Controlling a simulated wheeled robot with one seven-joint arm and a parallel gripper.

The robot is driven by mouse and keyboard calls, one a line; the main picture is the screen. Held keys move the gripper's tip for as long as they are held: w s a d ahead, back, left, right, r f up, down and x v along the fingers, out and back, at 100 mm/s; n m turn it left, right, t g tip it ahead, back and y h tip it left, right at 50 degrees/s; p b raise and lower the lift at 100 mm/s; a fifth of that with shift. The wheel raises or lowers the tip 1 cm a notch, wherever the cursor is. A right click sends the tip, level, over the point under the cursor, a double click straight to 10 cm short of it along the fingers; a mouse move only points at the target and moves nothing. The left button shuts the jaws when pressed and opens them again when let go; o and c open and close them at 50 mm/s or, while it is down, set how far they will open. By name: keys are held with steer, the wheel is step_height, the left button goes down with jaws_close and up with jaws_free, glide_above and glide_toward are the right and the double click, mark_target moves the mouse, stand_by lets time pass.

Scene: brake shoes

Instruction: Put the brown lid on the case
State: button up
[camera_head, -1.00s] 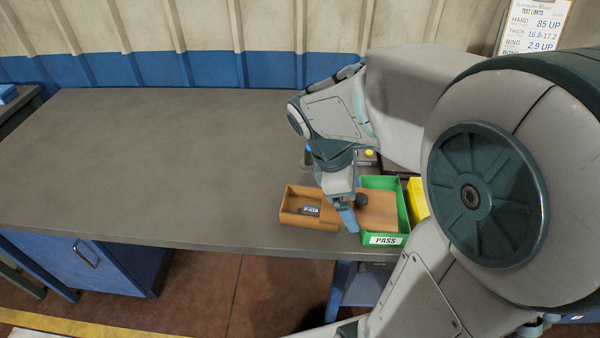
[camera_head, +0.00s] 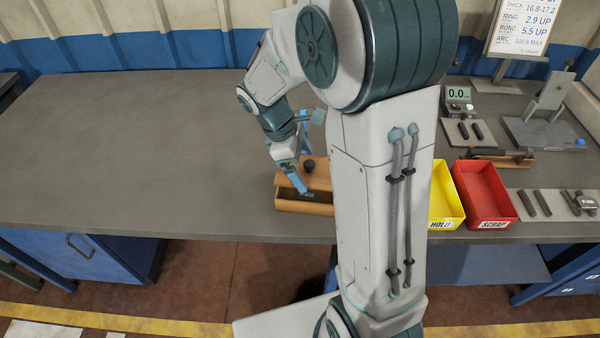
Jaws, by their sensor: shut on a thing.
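The open brown case (camera_head: 290,206) stands near the front edge of the bench, with a dark labelled part (camera_head: 312,196) inside. The brown lid (camera_head: 320,178) with its black knob (camera_head: 309,166) is at the back part of the case, leaving the front part open to view. My gripper (camera_head: 302,188) is shut on the lid, with a blue finger showing in front of it. My arm hides the right side of the lid and case. I cannot tell whether the lid touches the case.
The yellow HOLD bin (camera_head: 446,200) and red SCRAP bin (camera_head: 484,194) stand right of my arm. A gauge display (camera_head: 458,94), test fixtures and a clipboard (camera_head: 523,30) are further right. The bench's left side (camera_head: 130,150) is clear.

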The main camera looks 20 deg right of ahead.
steer(key=shift+w+a+f, duration=0.1)
steer(key=shift+w+f, duration=0.15)
steer(key=shift+f, duration=1.95)
steer(key=shift+f, duration=0.1)
steer(key=shift+f+b, duration=0.4)
steer(key=shift+f, duration=0.1)
steer(key=o, duration=0.7)
steer(key=shift+r, duration=0.1)
